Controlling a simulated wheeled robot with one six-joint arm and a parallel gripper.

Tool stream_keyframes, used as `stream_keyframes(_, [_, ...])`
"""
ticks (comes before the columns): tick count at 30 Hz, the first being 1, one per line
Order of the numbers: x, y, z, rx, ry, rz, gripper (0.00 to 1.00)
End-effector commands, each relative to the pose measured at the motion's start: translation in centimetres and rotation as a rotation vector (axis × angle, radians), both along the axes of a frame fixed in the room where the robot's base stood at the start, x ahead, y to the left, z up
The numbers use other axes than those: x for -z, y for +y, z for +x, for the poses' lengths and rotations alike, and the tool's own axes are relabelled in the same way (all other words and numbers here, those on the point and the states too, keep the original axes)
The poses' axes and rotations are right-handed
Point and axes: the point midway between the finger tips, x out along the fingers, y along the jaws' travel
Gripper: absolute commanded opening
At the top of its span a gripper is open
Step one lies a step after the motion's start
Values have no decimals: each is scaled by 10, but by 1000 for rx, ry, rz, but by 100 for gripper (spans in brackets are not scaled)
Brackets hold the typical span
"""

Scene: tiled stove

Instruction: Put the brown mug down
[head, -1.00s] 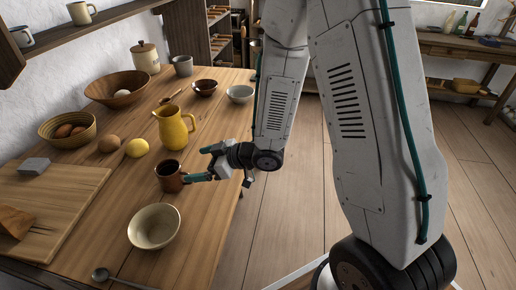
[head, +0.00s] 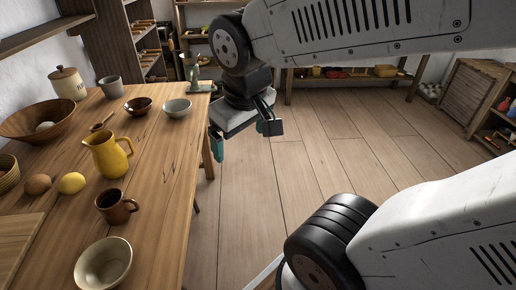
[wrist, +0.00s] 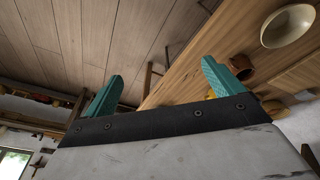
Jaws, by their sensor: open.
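The brown mug (head: 116,206) stands upright on the wooden table (head: 165,140), with dark contents or a dark inside and its handle toward the right. It also shows in the wrist view (wrist: 241,66), partly behind a fingertip. My gripper (head: 244,146) is open and empty. It is off the table's right edge, over the floor, to the right of and apart from the mug. In the wrist view its two teal fingers (wrist: 156,80) are spread wide with nothing between them.
A cream bowl (head: 103,263) stands in front of the mug. Small bowls (head: 177,107) stand farther back. Floor (head: 300,170) right of the table is clear.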

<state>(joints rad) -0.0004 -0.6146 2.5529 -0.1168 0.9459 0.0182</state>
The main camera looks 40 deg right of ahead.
Motion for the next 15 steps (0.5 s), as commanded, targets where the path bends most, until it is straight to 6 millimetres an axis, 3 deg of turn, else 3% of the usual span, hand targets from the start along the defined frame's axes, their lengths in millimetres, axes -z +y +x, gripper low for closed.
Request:
stream_keyframes(1, [-7, 4, -20, 14, 30, 27, 93])
stream_keyframes(3, [-12, 10, -43, 27, 79, 60, 93])
stream_keyframes(6, [-16, 16, -63, 34, 123, 90, 93])
stream_keyframes(15, [-17, 18, -70, 34, 145, 101, 93])
